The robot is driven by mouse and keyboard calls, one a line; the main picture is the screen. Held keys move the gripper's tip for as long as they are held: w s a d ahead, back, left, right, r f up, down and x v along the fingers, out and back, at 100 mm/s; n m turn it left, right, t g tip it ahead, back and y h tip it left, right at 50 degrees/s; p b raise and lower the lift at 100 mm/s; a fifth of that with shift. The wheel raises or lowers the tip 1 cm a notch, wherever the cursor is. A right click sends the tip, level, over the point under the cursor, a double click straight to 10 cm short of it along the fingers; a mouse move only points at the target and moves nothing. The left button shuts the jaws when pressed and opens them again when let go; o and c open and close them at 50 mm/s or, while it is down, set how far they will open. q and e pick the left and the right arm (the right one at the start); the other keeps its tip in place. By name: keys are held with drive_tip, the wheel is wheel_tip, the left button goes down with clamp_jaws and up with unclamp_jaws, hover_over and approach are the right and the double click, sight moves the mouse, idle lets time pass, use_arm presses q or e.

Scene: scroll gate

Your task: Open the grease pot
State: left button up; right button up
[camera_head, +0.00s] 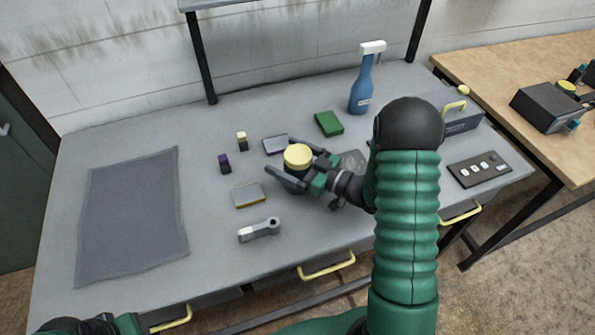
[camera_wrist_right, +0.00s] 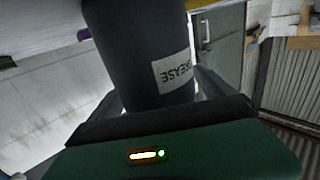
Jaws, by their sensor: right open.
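The grease pot has a yellow lid (camera_head: 298,154) and a dark body, and stands on the grey workbench (camera_head: 140,290). In the right wrist view the dark pot body (camera_wrist_right: 135,50) fills the middle, with a white label reading "GREASE" upside down. My right gripper (camera_head: 301,168) is open around the pot, one finger on each side. I cannot tell whether the fingers touch it. The lid sits on top of the pot. Of my left arm, only a part shows at the bottom left corner of the head view; its gripper jaws cannot be made out.
A grey mat (camera_head: 132,215) lies at left. Small purple (camera_head: 224,163) and yellow-topped (camera_head: 242,141) blocks, flat pads (camera_head: 249,194) and a metal tool (camera_head: 259,230) lie near the pot.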

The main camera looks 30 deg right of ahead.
drive_tip(key=shift+s+r, duration=0.1)
drive_tip(key=shift+s, duration=0.05)
drive_tip(key=shift+c, duration=1.3)
drive_tip(key=shift+d, duration=0.15)
drive_tip(key=c, duration=1.6)
